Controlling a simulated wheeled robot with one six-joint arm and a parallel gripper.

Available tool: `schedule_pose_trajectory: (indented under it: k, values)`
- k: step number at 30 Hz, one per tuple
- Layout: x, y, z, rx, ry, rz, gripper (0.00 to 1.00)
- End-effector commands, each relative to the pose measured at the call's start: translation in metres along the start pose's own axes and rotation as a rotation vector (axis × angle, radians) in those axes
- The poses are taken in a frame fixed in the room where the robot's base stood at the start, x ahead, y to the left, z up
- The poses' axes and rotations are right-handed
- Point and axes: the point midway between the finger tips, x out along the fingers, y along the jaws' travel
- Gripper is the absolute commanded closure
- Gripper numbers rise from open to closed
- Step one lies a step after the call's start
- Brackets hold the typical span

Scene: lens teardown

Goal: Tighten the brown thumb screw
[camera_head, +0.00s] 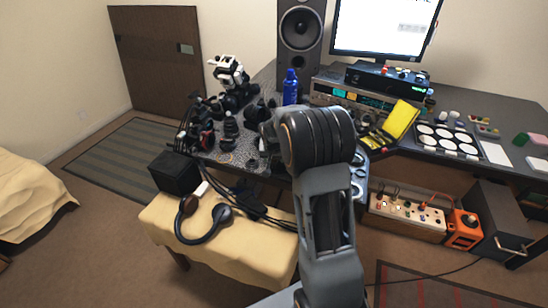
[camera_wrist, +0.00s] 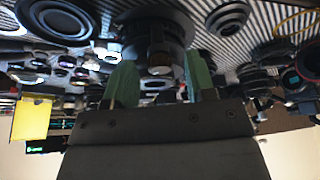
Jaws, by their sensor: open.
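My gripper (camera_wrist: 160,62) is open in the wrist view, its two green fingers spread apart. A dark cylindrical lens body (camera_wrist: 152,35) sits just beyond and between the fingertips. A small pale part shows at its near end, but it is too blurred to name. I cannot pick out the brown thumb screw for sure in either view. In the head view my arm covers the middle of the desk, and my fingers are hidden there.
A yellow case (camera_head: 401,119) and a tray of white discs (camera_head: 446,139) lie to the right. Headphones (camera_head: 205,235) rest on a cloth-covered bench (camera_head: 165,225) in front.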

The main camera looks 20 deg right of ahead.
Motion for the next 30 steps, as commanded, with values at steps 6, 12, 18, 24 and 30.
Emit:
schedule_pose_trajectory:
  k: [6, 12, 18, 24, 30]
  values:
    - [-0.0001, 0.0000, 0.0002, 0.000, -0.001, 0.000, 0.65]
    - [-0.0002, 0.0000, 0.0002, 0.000, -0.001, 0.000, 0.84]
    - [-0.0002, 0.0000, 0.0003, 0.000, -0.001, 0.000, 1.00]
    - [0.0021, -0.0006, 0.0012, 0.026, -0.002, 0.010, 1.00]
    - [0.0050, -0.0021, 0.0022, 0.126, -0.001, 0.052, 1.00]
